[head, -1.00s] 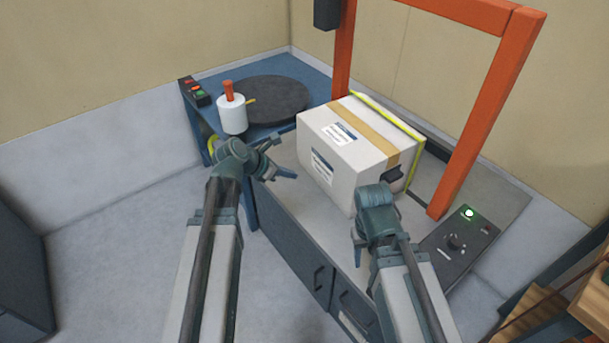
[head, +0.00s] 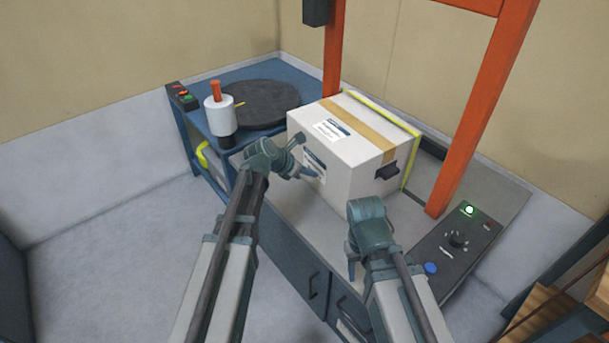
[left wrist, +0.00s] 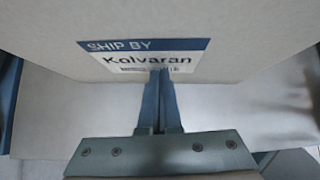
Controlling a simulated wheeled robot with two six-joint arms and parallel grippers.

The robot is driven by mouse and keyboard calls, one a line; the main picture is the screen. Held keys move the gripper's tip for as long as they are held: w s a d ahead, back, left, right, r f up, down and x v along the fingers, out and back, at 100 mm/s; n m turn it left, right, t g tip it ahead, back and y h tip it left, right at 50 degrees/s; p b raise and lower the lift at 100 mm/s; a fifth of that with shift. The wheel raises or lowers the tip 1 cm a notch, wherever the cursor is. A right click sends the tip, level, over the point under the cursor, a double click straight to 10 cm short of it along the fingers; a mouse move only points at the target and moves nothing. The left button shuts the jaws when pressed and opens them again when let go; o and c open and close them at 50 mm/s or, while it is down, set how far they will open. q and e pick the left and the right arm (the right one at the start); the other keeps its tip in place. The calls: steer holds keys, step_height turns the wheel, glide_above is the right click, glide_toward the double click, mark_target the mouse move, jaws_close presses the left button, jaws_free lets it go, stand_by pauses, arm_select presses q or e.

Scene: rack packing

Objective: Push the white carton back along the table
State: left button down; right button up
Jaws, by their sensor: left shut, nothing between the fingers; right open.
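The white carton (head: 345,150) stands upright on the table (head: 325,215), with a tan tape strip on top and labels on top and front. My left gripper (head: 314,174) is shut and empty at the carton's front face. In the left wrist view its closed fingertips (left wrist: 160,74) overlap the lower part of the "SHIP BY" label (left wrist: 145,55); whether they touch the face is hard to tell. My right gripper (head: 352,272) is open, pointing down in front of the carton's right side and apart from it; its fingertips are partly unclear.
A yellow-edged panel (head: 412,150) stands right behind the carton; any gap is hard to see. An orange frame (head: 475,115) rises behind. A dark round turntable (head: 262,102) and white roll (head: 220,116) are at left. A control panel (head: 455,245) lies at right.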

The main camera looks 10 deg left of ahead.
mark_target(331, 133)
arm_select(q)
steer(key=w+d, duration=1.2)
steer(key=w, duration=0.2)
steer(key=shift+w+d, duration=0.3)
steer(key=shift+a+r, duration=0.1)
steer(key=shift+r, duration=0.1)
arm_select(e)
steer(key=shift+r, duration=0.15)
steer(key=shift+r+p, duration=0.25)
steer(key=shift+p, duration=0.15)
arm_select(q)
steer(key=p+v, duration=0.9)
steer(key=v, duration=0.4)
steer(key=shift+s+a+r, duration=0.1)
steer(key=shift+s+r, duration=0.1)
steer(key=shift+s, duration=0.2)
arm_select(e)
step_height(331, 133, up, 9)
